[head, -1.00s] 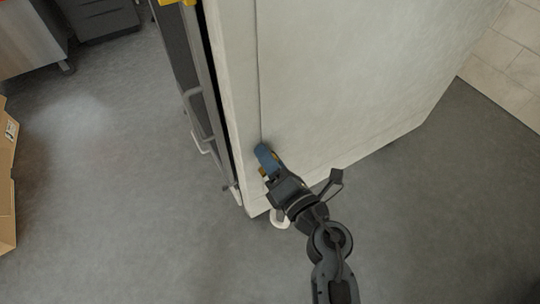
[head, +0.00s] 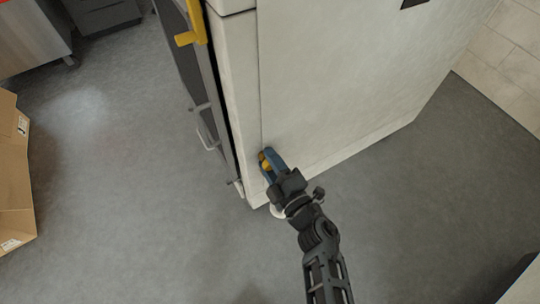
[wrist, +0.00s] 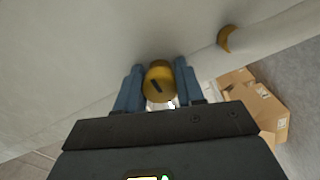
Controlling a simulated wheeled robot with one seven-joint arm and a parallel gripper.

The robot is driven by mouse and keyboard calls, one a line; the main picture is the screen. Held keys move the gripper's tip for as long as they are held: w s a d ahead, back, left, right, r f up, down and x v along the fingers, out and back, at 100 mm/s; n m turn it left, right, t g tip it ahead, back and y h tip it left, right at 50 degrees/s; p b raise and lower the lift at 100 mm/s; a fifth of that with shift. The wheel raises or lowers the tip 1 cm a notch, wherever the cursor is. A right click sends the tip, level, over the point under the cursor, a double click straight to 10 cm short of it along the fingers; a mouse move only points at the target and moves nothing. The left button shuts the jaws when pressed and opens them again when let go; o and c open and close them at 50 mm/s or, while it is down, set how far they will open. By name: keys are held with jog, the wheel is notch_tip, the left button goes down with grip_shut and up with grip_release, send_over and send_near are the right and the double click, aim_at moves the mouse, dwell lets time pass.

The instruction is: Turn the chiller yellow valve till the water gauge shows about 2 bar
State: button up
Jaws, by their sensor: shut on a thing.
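The yellow valve (wrist: 158,84) is a round knob with a dark slot, centred in the wrist view close to the pale cabinet wall. My gripper (wrist: 158,88) is shut on it, with one blue finger on each side. In the head view my gripper (head: 268,160) reaches the lower part of the white cabinet near its left corner, and a bit of the yellow valve (head: 264,163) shows between the blue fingers. The water gauge is not visible in either view.
The white cabinet (head: 340,80) fills the upper middle. A yellow handle (head: 188,38) and pale pipe fittings (head: 208,140) stick out on its left side. Cardboard boxes (head: 14,170) stand at the far left. The grey floor (head: 130,200) is clear between.

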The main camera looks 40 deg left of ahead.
jog(key=m, duration=0.1)
jog(key=m+p, duration=0.1)
jog(key=m, duration=0.1)
jog(key=m+p, duration=0.1)
jog(key=shift+w+d+m, duration=0.2)
jog(key=shift+w+m, duration=0.05)
jog(key=shift+m, duration=0.05)
jog(key=shift+f+m+p, duration=0.15)
jog(key=shift+m+p, duration=0.65)
jog(key=shift+m, duration=0.7)
jog(key=o, duration=0.7)
jog(key=shift+f, duration=0.1)
jog(key=o, duration=0.3)
jog(key=shift+s+a, duration=0.1)
jog(key=shift+s, duration=0.1)
jog(key=shift+o, duration=0.2)
jog(key=p+v, duration=0.3)
jog(key=v, duration=0.4)
jog(key=shift+s+d, duration=0.15)
jog(key=shift+d, duration=0.2)
